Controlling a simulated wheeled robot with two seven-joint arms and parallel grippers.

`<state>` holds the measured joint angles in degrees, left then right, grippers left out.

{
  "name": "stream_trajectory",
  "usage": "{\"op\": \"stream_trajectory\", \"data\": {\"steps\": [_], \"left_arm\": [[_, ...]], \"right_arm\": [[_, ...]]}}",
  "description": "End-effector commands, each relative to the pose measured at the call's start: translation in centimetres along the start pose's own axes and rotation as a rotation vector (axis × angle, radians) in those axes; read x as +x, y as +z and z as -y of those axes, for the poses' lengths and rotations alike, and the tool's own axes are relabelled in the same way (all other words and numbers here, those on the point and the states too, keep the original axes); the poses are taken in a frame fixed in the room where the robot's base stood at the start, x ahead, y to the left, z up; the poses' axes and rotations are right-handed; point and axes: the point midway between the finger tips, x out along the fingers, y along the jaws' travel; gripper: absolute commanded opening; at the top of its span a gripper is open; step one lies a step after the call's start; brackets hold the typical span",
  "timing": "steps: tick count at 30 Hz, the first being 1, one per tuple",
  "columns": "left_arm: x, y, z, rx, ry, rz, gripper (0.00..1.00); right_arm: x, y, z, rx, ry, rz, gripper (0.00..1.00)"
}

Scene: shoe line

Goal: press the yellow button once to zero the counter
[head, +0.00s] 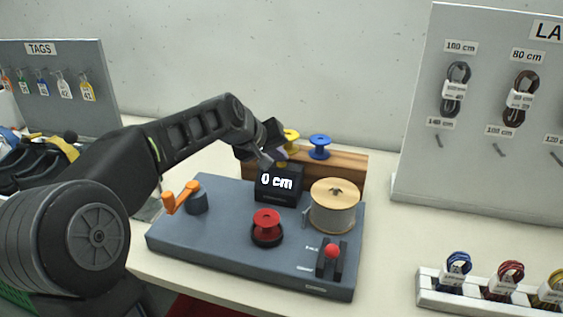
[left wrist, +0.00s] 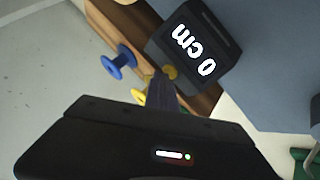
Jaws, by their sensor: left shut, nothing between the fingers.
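The counter (head: 279,183) is a black box on the blue-grey board, and its display reads "0 cm". It also shows in the left wrist view (left wrist: 196,48). My right gripper is not in view.
The board (head: 215,240) carries an orange crank (head: 181,197), a red spool (head: 266,225), a cord reel (head: 334,206) and a red-knobbed lever (head: 331,252). Behind the counter, a wooden rack (head: 346,164) holds a yellow spool (head: 291,138) and a blue spool (head: 320,146).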

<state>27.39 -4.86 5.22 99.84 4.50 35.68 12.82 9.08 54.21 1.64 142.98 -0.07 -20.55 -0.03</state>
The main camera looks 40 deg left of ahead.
Motion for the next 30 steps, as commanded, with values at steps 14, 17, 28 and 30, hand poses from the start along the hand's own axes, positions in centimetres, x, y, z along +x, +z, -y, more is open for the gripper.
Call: {"op": "stream_trajectory", "data": {"steps": [14, 17, 28, 30], "left_arm": [[-1.2, -0.8, -0.9, 0.0, -0.001, 0.001, 0.0], [-1.2, -0.8, -0.9, 0.0, -0.001, 0.001, 0.0], [-1.6, -1.2, -1.2, 0.0, 0.0, 0.0, 0.0], [-2.1, -1.5, -1.5, 0.0, 0.0, 0.001, 0.0]], "right_arm": [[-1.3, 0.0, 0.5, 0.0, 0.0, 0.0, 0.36], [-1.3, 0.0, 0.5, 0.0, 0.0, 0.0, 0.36], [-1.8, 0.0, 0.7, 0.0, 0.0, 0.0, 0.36], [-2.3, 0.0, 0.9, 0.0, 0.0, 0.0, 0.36]]}}
